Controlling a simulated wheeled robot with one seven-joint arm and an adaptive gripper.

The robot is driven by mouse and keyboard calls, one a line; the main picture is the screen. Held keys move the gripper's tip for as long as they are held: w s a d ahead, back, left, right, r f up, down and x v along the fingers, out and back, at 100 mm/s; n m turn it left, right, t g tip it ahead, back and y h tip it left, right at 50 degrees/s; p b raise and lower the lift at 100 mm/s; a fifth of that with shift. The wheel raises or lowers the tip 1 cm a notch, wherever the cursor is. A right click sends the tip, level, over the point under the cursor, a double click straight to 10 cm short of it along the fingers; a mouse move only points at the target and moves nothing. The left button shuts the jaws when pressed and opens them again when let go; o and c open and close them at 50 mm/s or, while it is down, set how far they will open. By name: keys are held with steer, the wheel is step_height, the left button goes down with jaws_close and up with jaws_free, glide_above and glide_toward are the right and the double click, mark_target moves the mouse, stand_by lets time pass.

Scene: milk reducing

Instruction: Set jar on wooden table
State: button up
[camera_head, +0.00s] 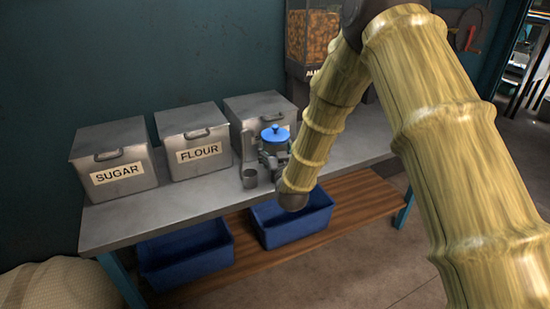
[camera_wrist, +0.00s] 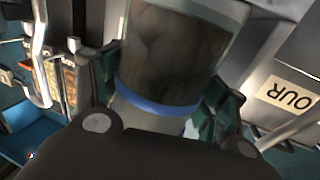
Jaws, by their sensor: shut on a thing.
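A jar with a blue lid (camera_head: 275,133) is at my gripper (camera_head: 274,156), in front of the third metal bin. In the wrist view my gripper (camera_wrist: 165,105) is shut on the clear jar (camera_wrist: 180,55), with dark fingers on both sides and a blue band low on the glass. I cannot tell whether its base touches the tabletop. The table (camera_head: 215,190) here has a grey metal top and a brown wooden lower shelf (camera_head: 355,196). No separate wooden table is clearly visible.
Metal bins labelled SUGAR (camera_head: 115,160) and FLOUR (camera_head: 192,143), and a third bin (camera_head: 257,107), stand along the wall. Blue crates (camera_head: 187,258) sit on the lower shelf. Floor (camera_head: 375,270) is open in front.

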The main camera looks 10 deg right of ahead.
steer(key=shift+w, duration=0.45)
steer(key=shift+f, duration=1.75)
steer(key=shift+f, duration=0.15)
steer(key=o, duration=1.1)
steer(key=shift+c, duration=0.2)
steer(key=shift+s, duration=0.15)
steer(key=s+d, duration=0.1)
steer(key=s, duration=1)
steer(key=shift+s, duration=0.4)
